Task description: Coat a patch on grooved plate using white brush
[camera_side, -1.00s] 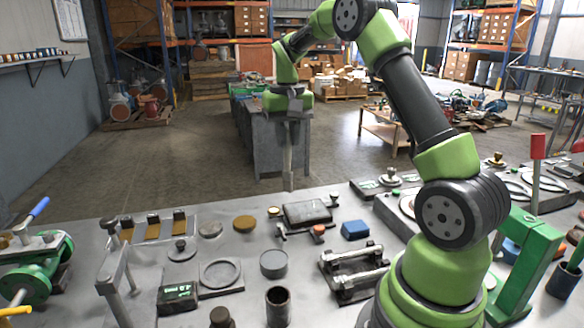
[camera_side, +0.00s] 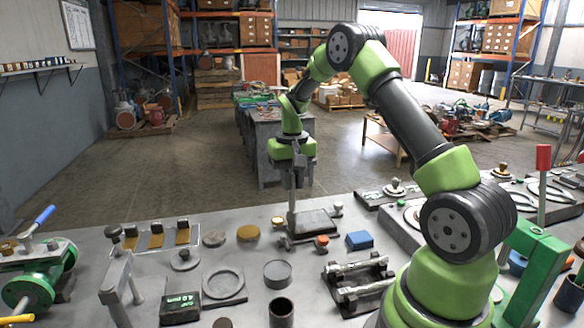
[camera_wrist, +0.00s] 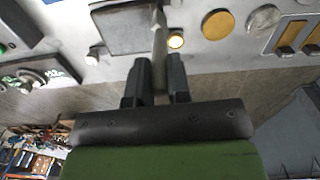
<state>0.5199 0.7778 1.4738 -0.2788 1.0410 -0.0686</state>
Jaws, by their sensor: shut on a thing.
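My gripper (camera_side: 292,186) is shut on a slim pale brush (camera_side: 291,208), which hangs upright below it. The brush also shows between the fingers in the wrist view (camera_wrist: 160,45). A dark rectangular plate (camera_side: 316,222), which looks like the grooved plate, lies on the bench just right of the brush's lower end. It shows at the upper left in the wrist view (camera_wrist: 122,28). The brush's lower end is at the plate's left edge. I cannot tell whether it touches. Grooves and any coating are too small to make out.
A blue block (camera_side: 359,240) and an orange-topped knob (camera_side: 321,242) sit close to the plate. A black clamp-like fixture (camera_side: 357,283) stands in front. The bench is crowded.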

